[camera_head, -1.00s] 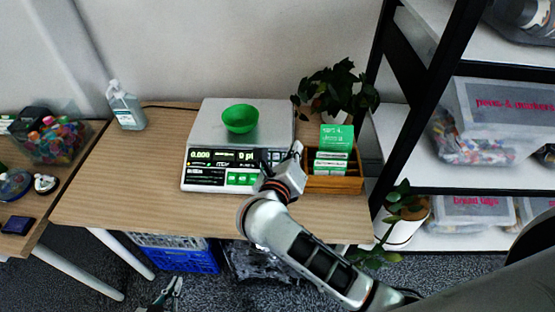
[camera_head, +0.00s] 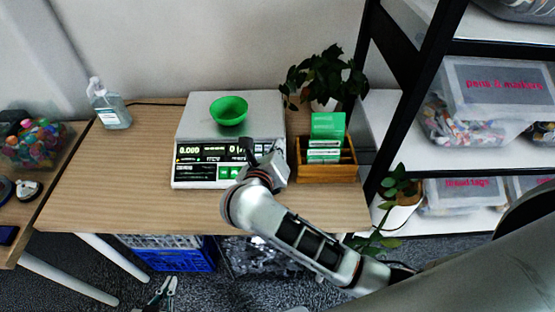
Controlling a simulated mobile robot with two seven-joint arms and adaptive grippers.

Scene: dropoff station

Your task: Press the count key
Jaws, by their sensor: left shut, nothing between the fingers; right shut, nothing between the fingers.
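The counting scale (camera_head: 190,167) stands on the wooden table, with a lit display and a panel of green and white keys along its front. A green bowl (camera_head: 228,111) sits on its metal plate. My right gripper (camera_head: 248,150) is shut and empty, over the right part of the scale's front panel. It hides part of the display and several keys; I cannot tell which key is the count key or whether the fingertips touch one. My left gripper (camera_head: 166,290) is shut and empty, low at the bottom edge, below the table's front edge.
A wooden box (camera_head: 327,173) with green cards stands just right of my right gripper. A potted plant (camera_head: 325,77) is behind it, beside a black-framed shelf (camera_head: 413,60). A clear bottle (camera_head: 110,108) stands at the back left. The table (camera_head: 110,190) left of the scale is clear.

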